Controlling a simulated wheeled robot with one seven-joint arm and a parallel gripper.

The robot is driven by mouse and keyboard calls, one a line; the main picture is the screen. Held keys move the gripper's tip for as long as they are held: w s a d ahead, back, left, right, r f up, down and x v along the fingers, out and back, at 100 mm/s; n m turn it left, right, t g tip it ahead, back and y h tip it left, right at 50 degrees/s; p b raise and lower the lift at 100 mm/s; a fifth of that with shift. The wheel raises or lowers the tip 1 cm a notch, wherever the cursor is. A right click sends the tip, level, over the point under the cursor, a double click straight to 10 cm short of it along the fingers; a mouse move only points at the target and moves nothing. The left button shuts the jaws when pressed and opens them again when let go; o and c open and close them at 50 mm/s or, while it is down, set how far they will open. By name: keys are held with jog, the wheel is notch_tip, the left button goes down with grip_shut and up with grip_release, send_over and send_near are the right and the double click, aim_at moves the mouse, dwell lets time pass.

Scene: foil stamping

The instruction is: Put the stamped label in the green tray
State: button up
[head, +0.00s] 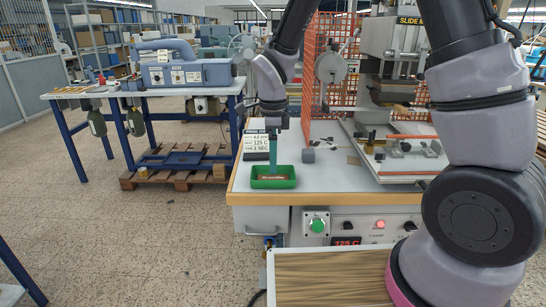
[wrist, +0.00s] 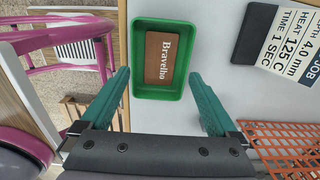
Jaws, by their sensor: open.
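The green tray (head: 287,178) sits on the white table near its front left corner. In the wrist view the tray (wrist: 139,23) is at the upper middle. The stamped label (wrist: 161,57), brown with white lettering reading "Bravelho", lies flat inside the tray. In the head view it is only a small brown strip (head: 273,177) in the tray. My gripper (wrist: 162,88), with two green fingers, is open and empty above the tray. Its fingers stand apart on both sides of the tray's near end, not touching the label. In the head view my gripper (head: 273,170) hangs over the tray.
The stamping press (head: 395,50) and an orange mesh guard (head: 328,60) stand farther right and back. A small grey block (head: 308,156) lies on the table. Below the table edge is a panel with a green button (head: 317,226).

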notch_tip(320, 180, up, 11)
jog(key=shift+f, duration=0.2)
jog(key=s+d+r+n+t, duration=0.2)
jog(key=s+d+r+n, duration=0.2)
jog(key=d, duration=0.3)
jog(key=s+d+r+n+t+y, duration=0.1)
jog(key=s+d+r+n, duration=0.3)
jog(key=d, duration=0.4)
jog(key=s+d+r+n+t+y, duration=0.1)
jog(key=s+d+r+n+t, duration=0.3)
jog(key=d+r+n, duration=0.2)
jog(key=shift+d+r, duration=0.9)
jog(key=shift+s, duration=0.1)
